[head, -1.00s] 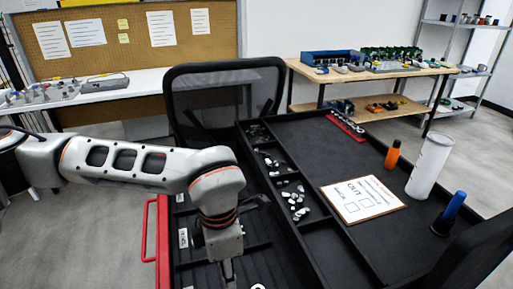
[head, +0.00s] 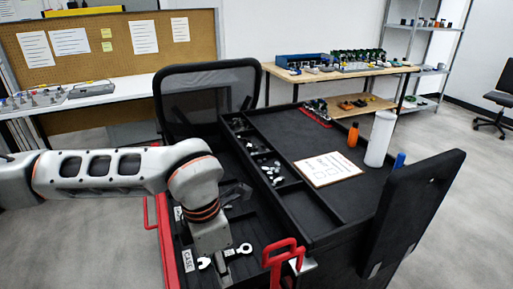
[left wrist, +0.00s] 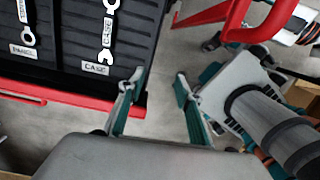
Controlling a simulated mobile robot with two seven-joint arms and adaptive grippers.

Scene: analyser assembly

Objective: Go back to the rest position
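My left arm comes in from the left in the head view. Its gripper points down over the open drawer, and its fingertips are hard to make out there. In the left wrist view the two fingers of my left gripper (left wrist: 158,85) are apart with nothing between them, past the drawer's red edge.
A black cart top (head: 290,135) holds a clipboard (head: 327,168), an orange bottle (head: 352,135) and a white cylinder (head: 380,138). A red handle (head: 285,252) rises near the drawer. A mesh-backed chair (head: 205,85) stands behind. Open floor lies to the right.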

